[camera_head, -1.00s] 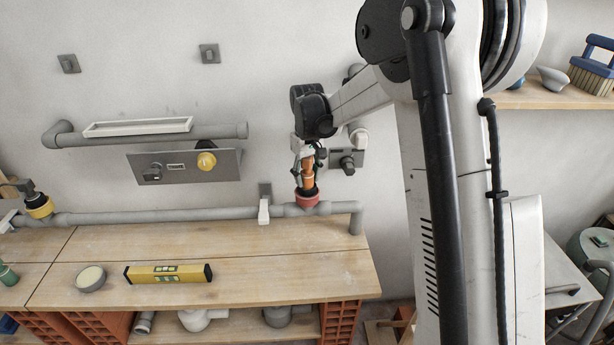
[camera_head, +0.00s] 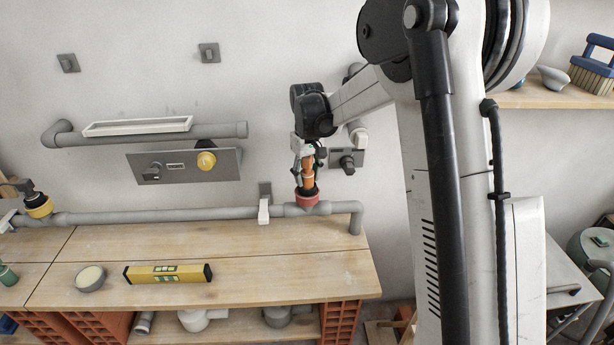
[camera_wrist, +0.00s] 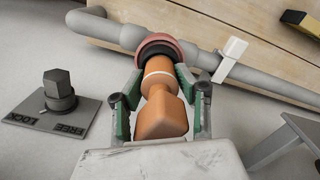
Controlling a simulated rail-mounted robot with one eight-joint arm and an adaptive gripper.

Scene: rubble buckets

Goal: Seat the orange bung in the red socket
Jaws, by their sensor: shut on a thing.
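The orange bung (camera_head: 308,171) is between the fingers of my gripper (camera_head: 307,160). It points down, and its dark lower end is at the mouth of the red socket (camera_head: 307,201) on the grey pipe. In the wrist view the bung (camera_wrist: 161,112) lies between the two green-padded fingers of my gripper (camera_wrist: 160,95), which are shut on it. Its far end meets a black ring inside the red socket (camera_wrist: 157,40). The bung looks in line with the socket. How deep its end sits is hidden.
The grey pipe (camera_head: 150,217) runs along the wall behind the wooden bench (camera_head: 250,265). A yellow level (camera_head: 167,273) and a grey bowl (camera_head: 90,279) lie on the bench. A wall plate with a dark knob (camera_head: 347,163) is just right of my gripper.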

